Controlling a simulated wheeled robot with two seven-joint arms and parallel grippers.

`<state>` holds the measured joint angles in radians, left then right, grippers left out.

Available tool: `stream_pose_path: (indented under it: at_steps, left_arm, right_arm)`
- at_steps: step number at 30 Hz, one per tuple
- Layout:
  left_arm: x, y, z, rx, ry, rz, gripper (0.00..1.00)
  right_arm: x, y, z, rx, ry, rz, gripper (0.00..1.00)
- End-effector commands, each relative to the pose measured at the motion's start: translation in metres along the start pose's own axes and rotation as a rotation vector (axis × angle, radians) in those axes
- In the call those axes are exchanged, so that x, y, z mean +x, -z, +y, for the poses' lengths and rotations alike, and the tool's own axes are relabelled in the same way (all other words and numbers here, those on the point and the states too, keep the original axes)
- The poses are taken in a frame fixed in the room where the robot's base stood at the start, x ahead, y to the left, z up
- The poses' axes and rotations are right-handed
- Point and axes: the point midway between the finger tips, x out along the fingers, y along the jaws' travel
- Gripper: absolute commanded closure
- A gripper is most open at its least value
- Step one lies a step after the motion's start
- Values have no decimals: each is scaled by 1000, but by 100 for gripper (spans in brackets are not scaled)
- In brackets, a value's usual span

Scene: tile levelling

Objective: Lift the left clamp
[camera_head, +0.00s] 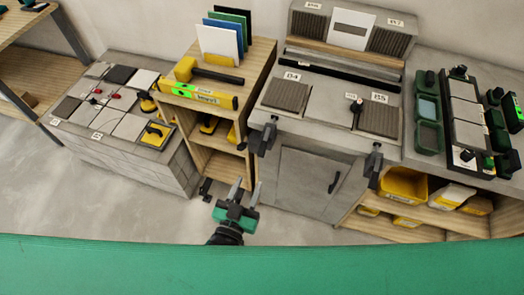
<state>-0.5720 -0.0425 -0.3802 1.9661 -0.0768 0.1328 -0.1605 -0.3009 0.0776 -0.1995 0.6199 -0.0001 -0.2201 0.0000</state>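Two dark clamps sit on the front edge of the grey workbench (320,135). The left clamp (265,138) is at the bench's left front corner. The right clamp (373,165) is farther right along the same edge. My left gripper (246,188) is below and slightly left of the left clamp in the picture, apart from it. Its two fingers point upward in the picture, spread and empty. My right gripper is not in view.
A wooden shelf cart (258,80) with a yellow-green level (198,94) stands left of the bench. A tiled block (110,125) stands farther left. Green and black tools (428,110) lie at the right. Grey floor (130,205) is open at the lower left.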

Motion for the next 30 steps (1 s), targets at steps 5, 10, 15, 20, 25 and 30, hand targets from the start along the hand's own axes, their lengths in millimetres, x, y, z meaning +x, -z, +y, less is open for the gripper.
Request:
stream_pose_path:
  at_steps: [5,10,15,20,25,30]
  left_arm:
    - [28,2,0,0,0,1,60]
    - [59,2,0,0,0,0,60]
    - [89,2,0,-1,-1,0,60]
    - [111,1,0,0,0,-1,60]
    - [125,0,0,0,0,-2,60]
    - [129,-2,0,0,0,-3,60]
  right_arm:
    - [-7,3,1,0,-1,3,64]
    - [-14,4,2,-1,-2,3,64]
    - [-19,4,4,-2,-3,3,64]
    - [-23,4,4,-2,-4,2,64]
    - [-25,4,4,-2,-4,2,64]
    - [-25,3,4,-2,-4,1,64]
